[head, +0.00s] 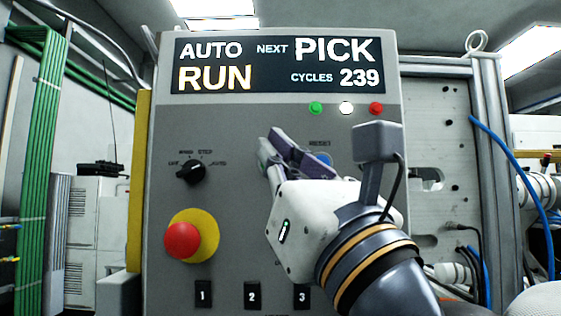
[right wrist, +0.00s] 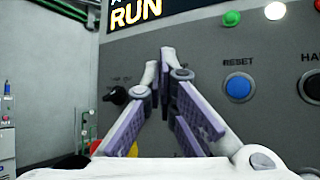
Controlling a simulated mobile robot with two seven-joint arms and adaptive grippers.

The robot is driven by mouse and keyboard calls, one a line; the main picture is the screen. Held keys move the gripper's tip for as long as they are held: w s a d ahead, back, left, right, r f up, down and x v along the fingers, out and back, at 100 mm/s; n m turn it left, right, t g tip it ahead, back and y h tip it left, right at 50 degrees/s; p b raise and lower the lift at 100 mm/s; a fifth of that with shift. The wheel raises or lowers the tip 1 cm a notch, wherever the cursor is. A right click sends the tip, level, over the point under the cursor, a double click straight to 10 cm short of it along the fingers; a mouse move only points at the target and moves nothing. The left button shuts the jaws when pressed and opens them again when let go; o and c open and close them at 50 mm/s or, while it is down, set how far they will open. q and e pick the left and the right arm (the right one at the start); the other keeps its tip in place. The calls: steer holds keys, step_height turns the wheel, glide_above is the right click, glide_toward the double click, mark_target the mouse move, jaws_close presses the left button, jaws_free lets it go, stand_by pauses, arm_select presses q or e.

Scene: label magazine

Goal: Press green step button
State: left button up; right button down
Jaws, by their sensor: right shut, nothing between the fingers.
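The grey control panel (head: 235,215) faces me in the head view. My right gripper (head: 270,138) is in front of its middle, fingers pointing up and to the left, shut and empty. In the right wrist view its fingertips (right wrist: 166,52) meet in front of the panel between the black selector knob (right wrist: 118,95) and the blue RESET button (right wrist: 239,87). I cannot make out a green step button; the gripper hides part of the panel. A small green lamp (head: 315,108) sits under the display. Whether the fingertips touch the panel I cannot tell. My left gripper is not in view.
The display (head: 270,65) reads AUTO RUN, NEXT PICK, CYCLES 239. The selector knob (head: 190,172) and a red emergency button (head: 183,240) on a yellow base are left of the gripper. Numbered black switches (head: 252,295) line the bottom. A blue hose (head: 520,160) hangs at the right.

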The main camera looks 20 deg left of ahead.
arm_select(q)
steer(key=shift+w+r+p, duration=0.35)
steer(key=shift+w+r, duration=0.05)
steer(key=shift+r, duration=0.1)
arm_select(e)
steer(key=s, duration=0.2)
steer(key=s+d, duration=0.1)
steer(key=s, duration=0.1)
steer(key=shift+s+d+r, duration=0.1)
steer(key=shift+s+d, duration=0.05)
